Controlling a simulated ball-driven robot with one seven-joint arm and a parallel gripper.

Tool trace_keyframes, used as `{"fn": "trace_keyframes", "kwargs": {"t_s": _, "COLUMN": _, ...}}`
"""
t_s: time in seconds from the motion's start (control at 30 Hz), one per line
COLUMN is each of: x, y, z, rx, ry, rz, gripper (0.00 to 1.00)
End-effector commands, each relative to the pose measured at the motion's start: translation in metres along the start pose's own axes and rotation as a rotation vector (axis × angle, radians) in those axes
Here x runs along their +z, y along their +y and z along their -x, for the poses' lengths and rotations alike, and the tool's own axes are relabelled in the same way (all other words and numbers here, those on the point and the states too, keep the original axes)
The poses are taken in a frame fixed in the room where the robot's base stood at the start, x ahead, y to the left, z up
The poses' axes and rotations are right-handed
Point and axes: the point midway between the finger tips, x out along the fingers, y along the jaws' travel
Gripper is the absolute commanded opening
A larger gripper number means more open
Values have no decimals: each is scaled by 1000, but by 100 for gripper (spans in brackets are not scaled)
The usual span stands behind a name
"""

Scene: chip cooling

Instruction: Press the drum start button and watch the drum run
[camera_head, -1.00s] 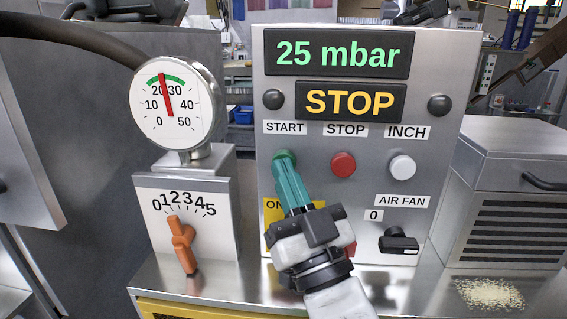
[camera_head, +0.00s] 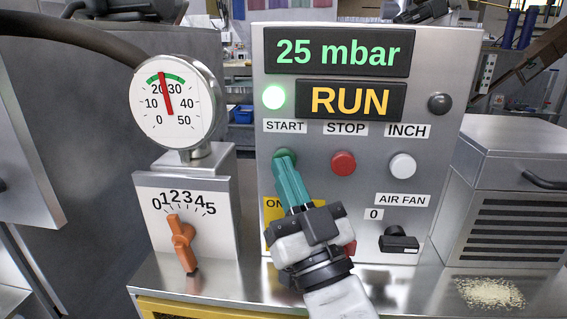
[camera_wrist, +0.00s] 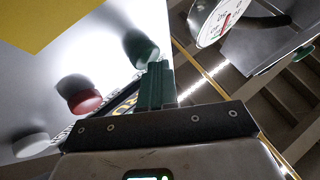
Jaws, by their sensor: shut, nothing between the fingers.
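The control panel (camera_head: 440,60) stands upright in front of me. Its lower display (camera_head: 350,100) reads RUN, and the lamp (camera_head: 273,97) above the START label glows green. The green start button (camera_head: 283,157) is partly hidden behind the tip of my gripper (camera_head: 287,168). My gripper is shut and empty, its green fingers at the button. In the wrist view, the fingertips (camera_wrist: 156,68) meet the edge of the green button (camera_wrist: 140,48) and appear to touch it. The drum itself is not clearly in view.
The red stop button (camera_head: 343,164) and white inch button (camera_head: 402,167) are to the right. The upper display (camera_head: 338,52) reads 25 mbar. A gauge (camera_head: 173,112) and an orange knob (camera_head: 181,242) stand left. A black air fan switch (camera_head: 398,240) is at 0.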

Motion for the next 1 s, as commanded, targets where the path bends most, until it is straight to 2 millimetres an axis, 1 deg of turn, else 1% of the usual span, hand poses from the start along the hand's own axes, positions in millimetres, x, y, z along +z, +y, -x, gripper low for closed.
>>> {"fn": "trace_keyframes", "kwargs": {"t_s": 0.2, "x": -4, "y": -6, "z": 9, "rx": 0, "ry": -1, "rz": 0, "gripper": 0}}
{"fn": "trace_keyframes", "kwargs": {"t_s": 0.6, "x": -7, "y": -8, "z": 11, "rx": 0, "ry": 0, "rz": 0, "gripper": 0}}
{"fn": "trace_keyframes", "kwargs": {"t_s": 1.0, "x": -23, "y": -26, "z": 36, "rx": -2, "ry": 1, "rz": -1, "gripper": 0}}
